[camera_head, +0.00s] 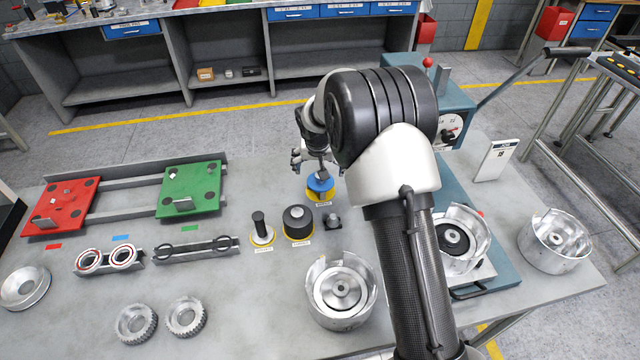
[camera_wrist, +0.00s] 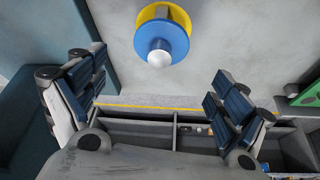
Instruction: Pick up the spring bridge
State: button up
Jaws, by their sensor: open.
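A piece with a blue disc, yellow base and pale knob stands on the grey table, beneath my gripper in the head view (camera_head: 320,184). It also shows at the top of the wrist view (camera_wrist: 165,40), apart from the fingers. It may be the spring bridge, but its label is too small to read. My gripper (camera_wrist: 158,88) is open and empty, with its two blue-padded fingers wide apart. In the head view my gripper (camera_head: 311,160) is partly hidden by my arm.
A black-capped round piece (camera_head: 298,220), a black-handled piece (camera_head: 261,230) and a small dark piece (camera_head: 333,221) stand nearby. A metal housing (camera_head: 341,292) is in front. Red (camera_head: 58,207) and green (camera_head: 190,190) plates lie left. A teal press (camera_head: 440,95) stands behind right.

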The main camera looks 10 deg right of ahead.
aim_at(320, 183)
jog(key=b+x, duration=0.1)
jog(key=x, duration=0.7)
jog(key=shift+w+r+b, duration=0.15)
jog(key=shift+w+b, duration=0.05)
jog(key=shift+b, duration=0.2)
jog(key=shift+c, duration=0.4)
jog(key=shift+r, duration=0.1)
jog(key=c, duration=1.3)
jog(key=shift+r, duration=0.1)
